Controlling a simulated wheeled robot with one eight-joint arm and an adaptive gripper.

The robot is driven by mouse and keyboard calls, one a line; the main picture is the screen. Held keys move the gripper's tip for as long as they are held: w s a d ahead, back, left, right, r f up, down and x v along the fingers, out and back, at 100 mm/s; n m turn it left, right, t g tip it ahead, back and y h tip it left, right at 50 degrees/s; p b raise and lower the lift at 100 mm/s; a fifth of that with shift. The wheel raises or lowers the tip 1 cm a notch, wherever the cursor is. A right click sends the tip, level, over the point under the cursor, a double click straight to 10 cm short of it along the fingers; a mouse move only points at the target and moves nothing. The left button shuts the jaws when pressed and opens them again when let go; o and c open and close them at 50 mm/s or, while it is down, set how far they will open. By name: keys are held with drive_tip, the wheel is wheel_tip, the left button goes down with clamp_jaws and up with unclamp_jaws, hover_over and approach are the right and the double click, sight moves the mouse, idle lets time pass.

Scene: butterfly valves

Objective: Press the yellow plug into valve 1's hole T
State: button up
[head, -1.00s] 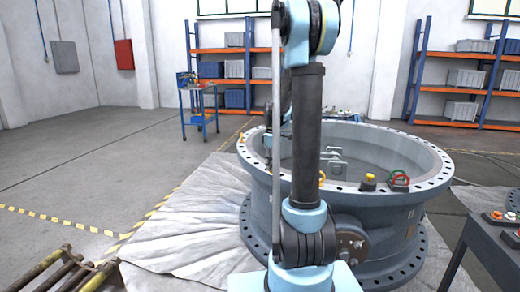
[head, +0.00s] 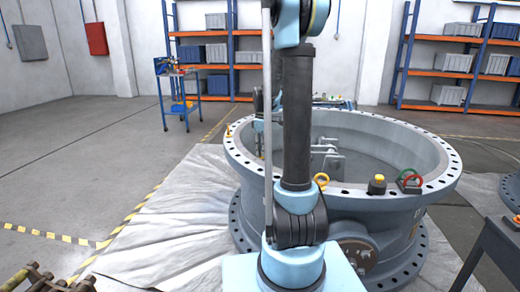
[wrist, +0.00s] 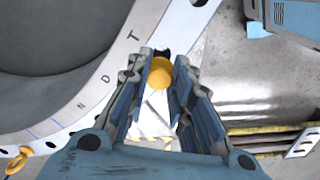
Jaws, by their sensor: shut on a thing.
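In the wrist view my gripper (wrist: 160,75) is shut on the yellow plug (wrist: 160,73), whose round end shows between the fingers. The grey ring flange of valve 1 (wrist: 115,62) lies below and to the left, with the letters N, D and T on it. The letter T (wrist: 133,35) is just left of the fingertips. A dark spot shows just beyond the plug between the fingertips; I cannot tell whether it is hole T. In the head view the valve (head: 300,215) stands ahead, and my arm hides my gripper and the held plug.
On the valve's rim in the head view are a yellow-topped piece (head: 377,185), red and green rings (head: 409,180) and a yellow ring (head: 321,180). A dark table (head: 490,250) stands at right. A blue trolley (head: 178,95) stands behind. The floor at left is mostly open.

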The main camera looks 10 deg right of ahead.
drive_tip(key=shift+a+f, duration=0.4)
drive_tip(key=shift+f, duration=0.4)
wheel_tip(320, 180, down, 2)
drive_tip(key=shift+a+f, duration=0.15)
drive_tip(key=shift+f, duration=0.65)
drive_tip(key=shift+s, duration=0.1)
idle(0.3)
drive_tip(key=shift+f, duration=1.25)
idle(0.8)
drive_tip(key=o, duration=0.8)
drive_tip(key=shift+o, duration=0.2)
drive_tip(key=o, duration=0.5)
drive_tip(key=shift+r, duration=0.1)
